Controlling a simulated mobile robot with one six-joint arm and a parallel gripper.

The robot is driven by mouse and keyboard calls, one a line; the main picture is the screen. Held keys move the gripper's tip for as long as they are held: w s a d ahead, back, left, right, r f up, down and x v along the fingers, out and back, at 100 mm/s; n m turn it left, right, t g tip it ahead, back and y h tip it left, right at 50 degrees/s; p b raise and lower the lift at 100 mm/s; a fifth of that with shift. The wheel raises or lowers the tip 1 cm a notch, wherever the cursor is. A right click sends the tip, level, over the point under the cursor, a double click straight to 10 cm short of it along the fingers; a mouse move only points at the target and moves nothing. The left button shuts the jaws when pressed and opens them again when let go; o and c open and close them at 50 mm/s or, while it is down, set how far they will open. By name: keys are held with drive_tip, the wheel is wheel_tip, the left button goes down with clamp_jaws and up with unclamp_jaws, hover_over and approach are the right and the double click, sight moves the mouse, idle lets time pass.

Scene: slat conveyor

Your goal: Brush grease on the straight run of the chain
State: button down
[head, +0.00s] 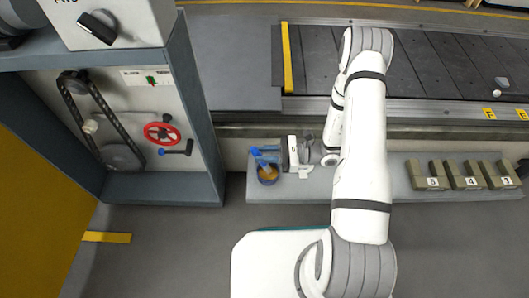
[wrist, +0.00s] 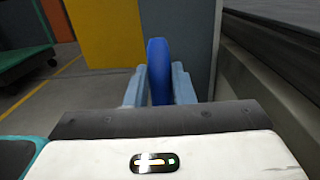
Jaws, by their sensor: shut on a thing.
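The dark chain (head: 86,112) loops around an upper and a lower wheel inside the open cabinet at the left in the head view. A small pot with orange-yellow grease (head: 267,175) stands on the low grey ledge. My gripper (head: 268,155) is at the pot, shut on the blue brush handle (wrist: 158,70), which stands up between the two fingers in the wrist view. The bristles are hidden, so I cannot tell whether they touch the grease.
A red handwheel (head: 163,133) and a blue-ended lever (head: 178,149) sit right of the chain. The cabinet's side wall (head: 193,110) stands between pot and chain. Numbered blocks (head: 432,176) are on the ledge at right. The slat conveyor (head: 430,65) runs behind. Floor in front is clear.

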drive_tip(key=shift+f+b, duration=0.4)
drive_tip(key=shift+f, duration=0.25)
idle(1.9)
drive_tip(key=shift+r+p, duration=2.75)
drive_tip(key=shift+r, duration=0.8)
